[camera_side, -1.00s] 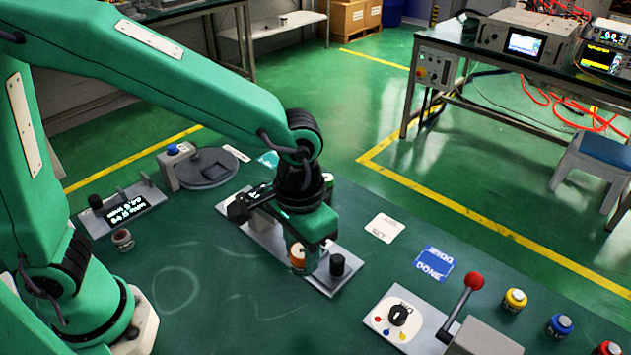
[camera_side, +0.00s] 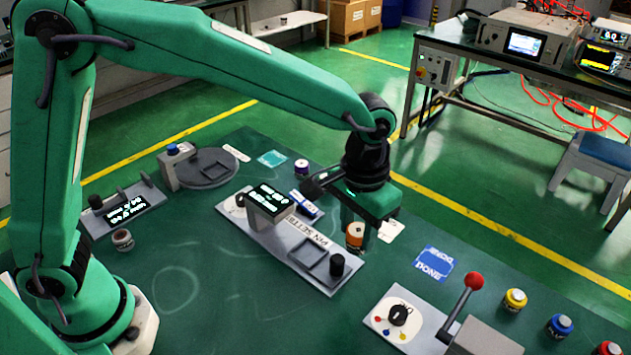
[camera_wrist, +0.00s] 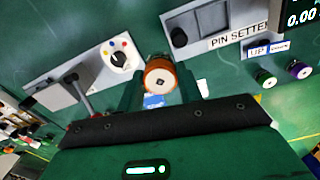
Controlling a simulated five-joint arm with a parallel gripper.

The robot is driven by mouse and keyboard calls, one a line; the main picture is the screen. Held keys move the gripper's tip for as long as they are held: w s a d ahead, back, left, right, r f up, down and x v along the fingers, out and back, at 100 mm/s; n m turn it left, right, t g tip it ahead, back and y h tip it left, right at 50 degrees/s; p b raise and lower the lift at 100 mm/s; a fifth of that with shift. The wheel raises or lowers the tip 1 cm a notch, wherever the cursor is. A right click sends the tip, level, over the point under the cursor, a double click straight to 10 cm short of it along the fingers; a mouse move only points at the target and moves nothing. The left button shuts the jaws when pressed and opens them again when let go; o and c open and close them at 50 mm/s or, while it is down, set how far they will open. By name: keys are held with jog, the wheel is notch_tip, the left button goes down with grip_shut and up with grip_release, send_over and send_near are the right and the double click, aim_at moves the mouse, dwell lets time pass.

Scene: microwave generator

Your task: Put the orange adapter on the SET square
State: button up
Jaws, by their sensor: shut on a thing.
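The orange adapter (camera_side: 355,235) is a short orange cylinder with a pale end, held between the fingers of my gripper (camera_side: 359,226). In the wrist view the adapter (camera_wrist: 158,80) sits between the two green fingers, its pale end with a small dark centre facing the camera. The white SET square (camera_side: 391,230) lies on the bench just right of my gripper, partly hidden behind it. In the wrist view a bit of white card (camera_wrist: 203,88) shows beside the right finger. My gripper appears to be above the bench between the pin setter and the SET square.
The pin setter (camera_side: 270,234) with its empty square recess stands left of my gripper. A blue DONE card (camera_side: 433,262) lies to the right. A dial panel (camera_side: 399,318) and a red-knobbed lever (camera_side: 473,282) stand front right. Several coloured cylinders (camera_side: 514,300) line the right side.

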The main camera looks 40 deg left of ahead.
jog(key=w+d+f, duration=0.1)
jog(key=w+d, duration=0.2)
jog(key=w, duration=0.6)
jog(key=shift+w+f, duration=0.25)
jog(key=shift+f, duration=0.1)
jog(key=shift+a, duration=0.1)
jog(key=w+a+f, duration=0.2)
jog(key=w, duration=0.1)
jog(key=w+a+f, duration=0.2)
jog(key=w, duration=0.1)
jog(key=w+a+f, duration=0.3)
jog(key=shift+a, duration=0.1)
jog(key=shift+f, duration=2)
jog(key=shift+f, duration=0.15)
jog(key=o, duration=1.2)
